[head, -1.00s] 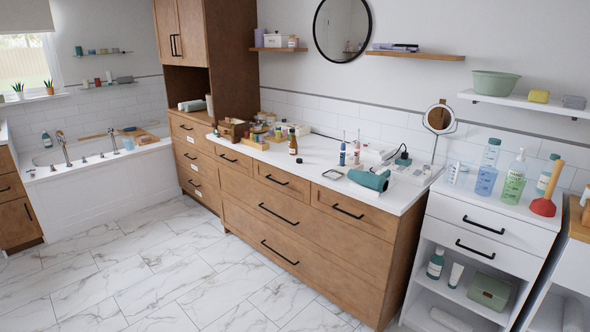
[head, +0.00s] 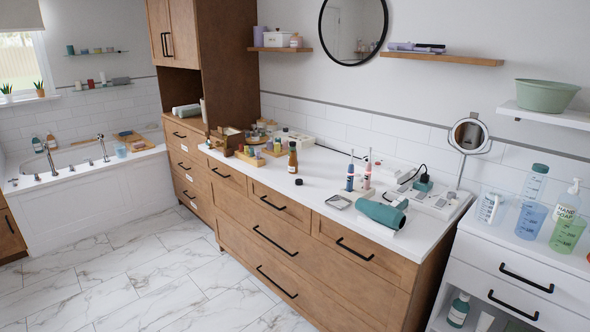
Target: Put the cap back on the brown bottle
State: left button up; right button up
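The brown bottle (head: 293,158) stands upright on the white countertop of the long wooden cabinet. Neither of my grippers shows in the head view.
Left of the bottle are a wooden box (head: 225,138) and small coloured items. To the right lie a grey tray (head: 339,202), two electric toothbrushes (head: 350,178) and a teal hair dryer (head: 382,213). The marble floor (head: 170,275) before the cabinet is clear.

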aim_at(293, 166)
jog(key=i+j+z, duration=0.1)
jog(key=i+j, duration=0.15)
jog(key=i+j+z, duration=0.15)
jog(key=i+j, duration=0.15)
jog(key=i, duration=0.15)
jog(key=i+j+z, duration=0.1)
jog(key=i+j, duration=0.25)
jog(key=i+j+z, duration=0.15)
jog(key=i+j, duration=0.15)
jog(key=i+j+z, duration=0.1)
jog(key=i+j, duration=0.2)
jog(key=i+j+z, duration=0.1)
jog(key=i+j, duration=0.15)
jog(key=j, duration=0.3)
jog(key=i+j+z, duration=0.15)
jog(key=i+j, duration=0.15)
jog(key=i+j+z, duration=0.1)
jog(key=i+j, duration=0.15)
jog(key=j, duration=0.35)
